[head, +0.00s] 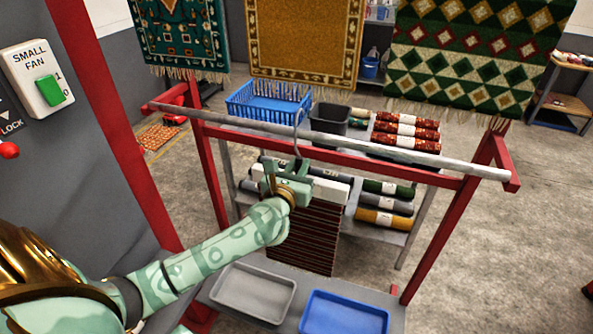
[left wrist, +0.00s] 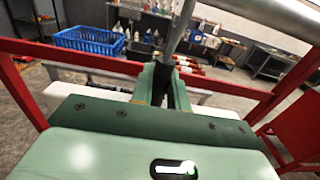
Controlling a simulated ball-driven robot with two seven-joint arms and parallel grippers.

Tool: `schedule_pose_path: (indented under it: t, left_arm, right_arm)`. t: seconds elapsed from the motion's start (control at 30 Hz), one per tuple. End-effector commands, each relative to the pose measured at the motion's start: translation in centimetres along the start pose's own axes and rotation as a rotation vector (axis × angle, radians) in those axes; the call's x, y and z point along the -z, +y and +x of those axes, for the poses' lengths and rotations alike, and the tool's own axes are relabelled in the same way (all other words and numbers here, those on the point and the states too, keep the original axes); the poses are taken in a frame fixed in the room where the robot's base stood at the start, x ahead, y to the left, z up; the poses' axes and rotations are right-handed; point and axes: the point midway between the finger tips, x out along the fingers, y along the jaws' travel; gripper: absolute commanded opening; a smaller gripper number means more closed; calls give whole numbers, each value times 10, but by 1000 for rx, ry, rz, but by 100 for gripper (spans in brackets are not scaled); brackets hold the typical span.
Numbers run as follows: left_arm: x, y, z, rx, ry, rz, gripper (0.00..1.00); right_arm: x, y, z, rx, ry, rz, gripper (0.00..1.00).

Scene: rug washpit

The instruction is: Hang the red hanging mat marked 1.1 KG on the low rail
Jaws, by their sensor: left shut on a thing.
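The low rail is a grey pipe (head: 380,148) on a red frame, crossing the head view. My left gripper (head: 290,172) is just below it, shut on the hanger of the striped dark-red mat (head: 312,240). The mat hangs below the gripper, partly hidden by my arm. The grey hook (head: 297,130) rises from the gripper to the rail's height; I cannot tell whether it rests on the rail. No 1.1 KG marking is readable. In the left wrist view the gripper fingers (left wrist: 165,85) are close together at a grey rod. My right gripper is not in view.
Red posts (head: 440,235) carry the rail. Behind it, a shelf holds a blue basket (head: 262,108), a dark bin (head: 338,122) and several rolled rugs (head: 385,205). A grey tray (head: 253,290) and a blue tray (head: 345,314) lie below. Open floor is at right.

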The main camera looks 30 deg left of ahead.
Motion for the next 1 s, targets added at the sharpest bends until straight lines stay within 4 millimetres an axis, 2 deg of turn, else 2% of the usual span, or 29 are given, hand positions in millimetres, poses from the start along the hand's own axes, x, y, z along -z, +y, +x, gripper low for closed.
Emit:
schedule_pose_path:
  t: [0.47, 1.0]
  left_arm:
    - [-2, 0, 5, 0, -4, 0, 0]
    - [21, 0, 5, 0, -2, 0, 0]
  right_arm:
    - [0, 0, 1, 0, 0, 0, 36]
    - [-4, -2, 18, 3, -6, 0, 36]
